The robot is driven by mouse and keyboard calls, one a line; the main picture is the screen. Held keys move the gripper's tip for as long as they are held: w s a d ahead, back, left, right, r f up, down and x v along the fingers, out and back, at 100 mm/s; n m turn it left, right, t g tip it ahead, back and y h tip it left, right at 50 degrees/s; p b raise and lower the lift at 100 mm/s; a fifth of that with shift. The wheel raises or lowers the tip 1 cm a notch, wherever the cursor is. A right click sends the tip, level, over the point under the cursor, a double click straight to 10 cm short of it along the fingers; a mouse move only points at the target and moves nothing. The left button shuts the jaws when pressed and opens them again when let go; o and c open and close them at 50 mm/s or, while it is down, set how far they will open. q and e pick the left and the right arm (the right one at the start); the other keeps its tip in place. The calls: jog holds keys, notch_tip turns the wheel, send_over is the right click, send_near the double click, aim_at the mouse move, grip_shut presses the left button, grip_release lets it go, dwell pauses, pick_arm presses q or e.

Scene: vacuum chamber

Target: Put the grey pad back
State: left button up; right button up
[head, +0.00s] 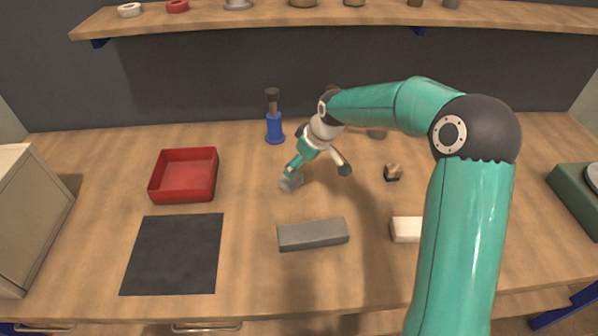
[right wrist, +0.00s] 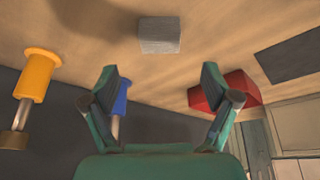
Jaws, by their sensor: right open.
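A small light grey block, which looks like the grey pad (head: 290,184), lies on the table near the middle, partly covered by a finger of my right gripper (head: 318,170) in the head view. In the right wrist view the grey pad (right wrist: 160,36) shows beyond and between the fingertips, apart from them. My right gripper (right wrist: 158,76) is open and empty, its fingers spread wide above the table. A longer grey block (head: 313,235) lies nearer the front edge. My left gripper is not in view.
A red tray (head: 184,176) and a dark mat (head: 174,255) are at the left. A blue-handled tool (head: 275,127) stands behind; an orange one (right wrist: 38,76) stands beside it. A small brown block (head: 393,172) and a white block (head: 406,229) are right. A shelf (head: 340,14) hangs above.

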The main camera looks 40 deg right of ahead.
jog(key=v, duration=0.2)
jog(key=shift+s+r, duration=0.15)
jog(key=shift+r, duration=0.15)
